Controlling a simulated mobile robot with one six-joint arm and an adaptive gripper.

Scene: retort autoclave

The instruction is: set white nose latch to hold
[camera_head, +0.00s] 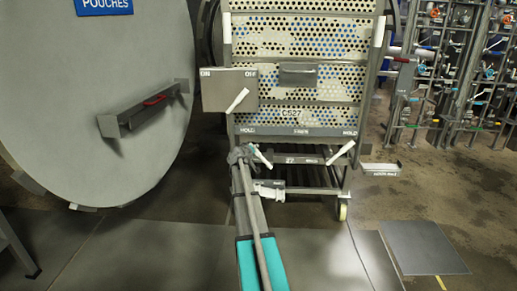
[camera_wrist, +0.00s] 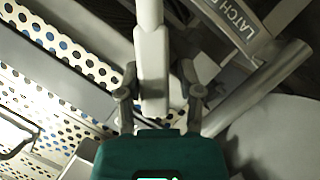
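A white latch lever (camera_head: 262,156) sits at the lower left of the cart front, under a HOLD label (camera_head: 247,130), and slants down to the right. My gripper (camera_head: 241,153) is right beside it in the head view. In the wrist view, a white lever (camera_wrist: 153,70) stands between the two fingers of my gripper (camera_wrist: 159,80). The fingers are apart, with a gap seen on each side of the lever. A second white lever (camera_head: 340,152) is at the lower right, under another HOLD label (camera_head: 349,133). Which lever is the nose latch cannot be read.
The cart (camera_head: 300,75) has perforated panels. An ON/OFF box (camera_head: 220,90) with its own white lever (camera_head: 238,100) hangs above my gripper. The big round door (camera_head: 90,100) is at left, pipework (camera_head: 455,80) at right. A tube (camera_wrist: 262,85) runs close by the fingers.

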